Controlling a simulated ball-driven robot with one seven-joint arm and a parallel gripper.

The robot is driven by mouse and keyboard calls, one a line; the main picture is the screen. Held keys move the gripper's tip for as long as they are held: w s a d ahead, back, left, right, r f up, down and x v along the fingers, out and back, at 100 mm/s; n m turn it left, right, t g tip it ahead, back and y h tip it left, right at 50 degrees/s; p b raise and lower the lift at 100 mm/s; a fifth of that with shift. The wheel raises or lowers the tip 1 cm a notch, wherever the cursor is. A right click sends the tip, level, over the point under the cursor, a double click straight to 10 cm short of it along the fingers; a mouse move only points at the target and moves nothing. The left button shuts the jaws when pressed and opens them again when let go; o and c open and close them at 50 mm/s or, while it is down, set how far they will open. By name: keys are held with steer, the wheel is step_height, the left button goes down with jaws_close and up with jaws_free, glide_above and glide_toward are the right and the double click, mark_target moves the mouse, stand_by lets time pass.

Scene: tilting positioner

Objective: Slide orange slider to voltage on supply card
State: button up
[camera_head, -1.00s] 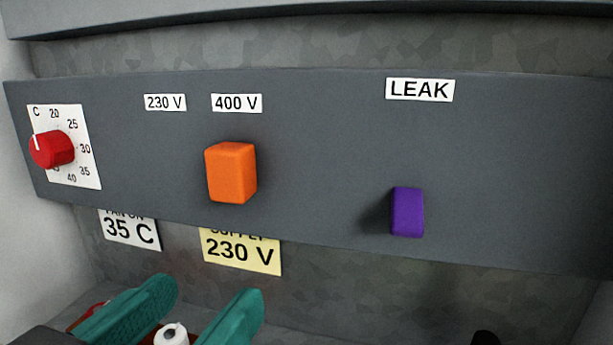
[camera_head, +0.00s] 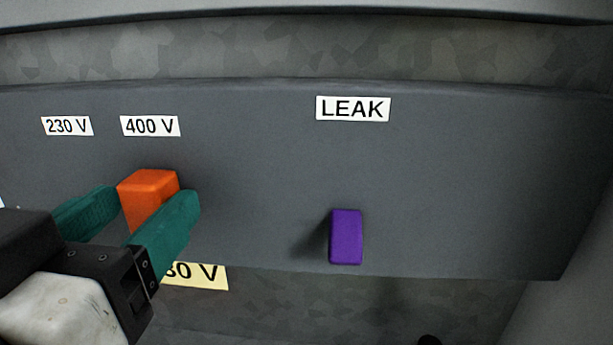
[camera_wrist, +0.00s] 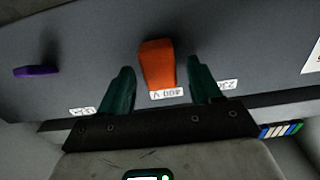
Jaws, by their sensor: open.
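The orange slider (camera_head: 148,198) sticks out of the dark grey panel below the 400 V label (camera_head: 150,126). The 230 V label (camera_head: 67,126) is to its left. My gripper (camera_head: 127,222) is open, with one teal finger on each side of the slider. In the wrist view the orange slider (camera_wrist: 157,65) stands between the open fingers of my gripper (camera_wrist: 158,90), with gaps on both sides. The yellow supply card (camera_head: 198,275) hangs below the panel, mostly hidden behind my gripper; only "30 V" shows.
A purple switch (camera_head: 346,237) sticks out below the LEAK label (camera_head: 352,109), right of the slider. It also shows at the left of the wrist view (camera_wrist: 36,71). The panel between slider and switch is clear. A side wall (camera_head: 585,265) stands at the right.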

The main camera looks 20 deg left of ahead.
steer(key=shift+w+a, duration=0.1)
steer(key=shift+w, duration=0.3)
steer(key=shift+c, duration=0.2)
jaws_close()
